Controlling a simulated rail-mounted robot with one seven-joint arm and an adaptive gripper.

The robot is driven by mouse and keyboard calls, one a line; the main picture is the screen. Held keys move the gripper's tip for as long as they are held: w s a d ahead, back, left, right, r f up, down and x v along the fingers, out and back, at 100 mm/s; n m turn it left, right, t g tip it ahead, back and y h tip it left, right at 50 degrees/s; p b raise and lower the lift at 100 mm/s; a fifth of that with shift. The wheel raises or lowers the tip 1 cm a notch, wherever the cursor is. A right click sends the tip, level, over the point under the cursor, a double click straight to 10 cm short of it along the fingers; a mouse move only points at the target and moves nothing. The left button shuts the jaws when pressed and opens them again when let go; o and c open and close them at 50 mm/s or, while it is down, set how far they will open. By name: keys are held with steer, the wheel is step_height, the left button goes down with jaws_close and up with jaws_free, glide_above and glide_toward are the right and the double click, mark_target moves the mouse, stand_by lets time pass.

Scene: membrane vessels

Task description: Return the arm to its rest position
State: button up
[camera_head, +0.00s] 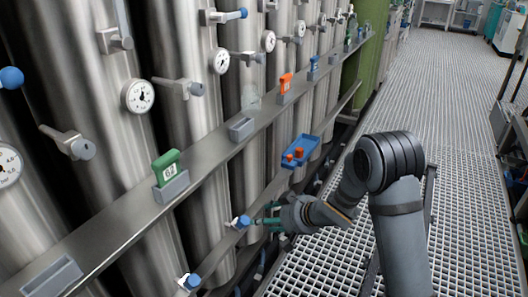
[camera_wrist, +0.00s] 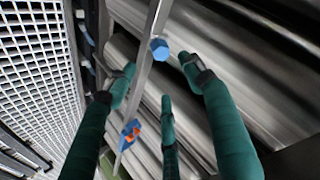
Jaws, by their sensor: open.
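My gripper (camera_head: 264,213) is at the lower centre of the head view, at the end of my bent arm, with its green fingers pointing left toward the vessels. In the wrist view the fingers of my gripper (camera_wrist: 160,78) are spread apart with nothing held between them. A blue valve knob (camera_head: 240,222) is just left of the fingertips. A blue knob also shows in the wrist view (camera_wrist: 159,49), beyond the fingertips; I cannot tell the exact gap.
Tall steel vessels stand at left. A metal rail (camera_head: 225,150) carries a green tagged block (camera_head: 166,164) and an orange one (camera_head: 285,83). A blue tray (camera_head: 300,151) with orange pieces sits lower, also in the wrist view (camera_wrist: 129,134). The grated floor (camera_head: 455,110) at right is open.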

mark_target(246, 221)
steer(key=shift+f, duration=0.1)
steer(key=x, duration=1.2)
steer(key=shift+s+d+r+p, duration=0.1)
steer(key=shift+r+p, duration=0.2)
steer(key=shift+r, duration=0.2)
steer(key=shift+f, duration=0.1)
